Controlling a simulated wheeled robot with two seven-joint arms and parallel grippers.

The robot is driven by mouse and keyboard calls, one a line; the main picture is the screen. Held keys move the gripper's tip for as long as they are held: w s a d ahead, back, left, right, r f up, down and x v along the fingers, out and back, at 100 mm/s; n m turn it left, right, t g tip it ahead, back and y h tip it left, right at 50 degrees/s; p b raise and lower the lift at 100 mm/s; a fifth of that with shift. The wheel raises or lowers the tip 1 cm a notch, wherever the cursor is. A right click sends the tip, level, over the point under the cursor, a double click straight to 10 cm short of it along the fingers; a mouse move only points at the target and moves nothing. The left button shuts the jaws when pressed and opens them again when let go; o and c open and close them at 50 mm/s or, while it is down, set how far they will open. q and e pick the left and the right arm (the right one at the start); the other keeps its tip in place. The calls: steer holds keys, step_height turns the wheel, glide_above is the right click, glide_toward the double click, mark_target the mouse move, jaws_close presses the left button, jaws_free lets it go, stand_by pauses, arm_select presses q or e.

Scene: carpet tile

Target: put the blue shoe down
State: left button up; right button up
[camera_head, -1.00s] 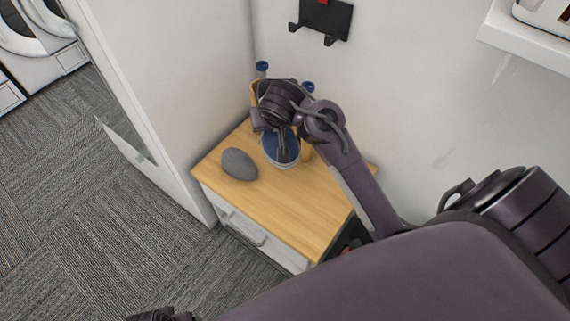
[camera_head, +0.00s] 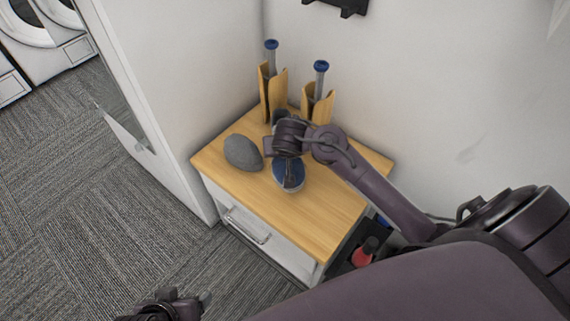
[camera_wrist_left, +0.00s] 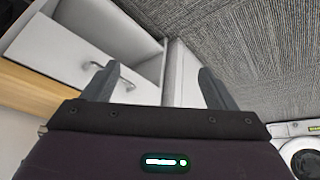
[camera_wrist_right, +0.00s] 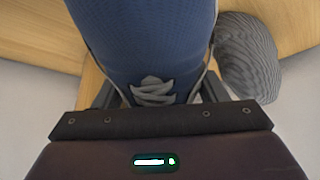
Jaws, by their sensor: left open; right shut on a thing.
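The blue shoe (camera_head: 288,173) is at the small wooden-topped cabinet (camera_head: 315,222), toward the front of its top. My right gripper (camera_head: 288,158) reaches over it from the right and is shut on it. In the right wrist view the shoe (camera_wrist_right: 143,45) fills the space between the fingers, its grey laces nearest the palm. I cannot tell whether its sole touches the wood. My left gripper (camera_wrist_left: 160,85) is open and empty, low in front of the cabinet. In the head view only part of the left gripper (camera_head: 175,303) shows at the bottom edge.
A grey rounded object (camera_head: 243,152) lies just left of the shoe. Two wooden holders, a left one (camera_head: 271,95) and a right one (camera_head: 317,105), hold blue-capped items at the back. A red item (camera_head: 366,252) sits on a dark shelf beside the cabinet. The top's front right is clear.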

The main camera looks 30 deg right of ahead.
steer(key=shift+f, duration=0.3)
steer(key=shift+f+b, duration=0.6)
steer(key=shift+f, duration=0.35)
steer(key=shift+f+b, duration=0.45)
steer(key=shift+f, duration=0.5)
arm_select(q)
steer(key=w+d+r+t+h, duration=0.2)
steer(key=w+d+r+t, duration=0.1)
steer(key=w+r+t, duration=0.1)
steer(key=shift+w, duration=0.75)
steer(key=shift+d+r, duration=0.1)
arm_select(e)
steer(key=shift+f, duration=0.1)
arm_select(q)
steer(key=shift+w+r, duration=0.25)
arm_select(e)
steer(key=shift+f, duration=0.1)
steer(key=o, duration=1.1)
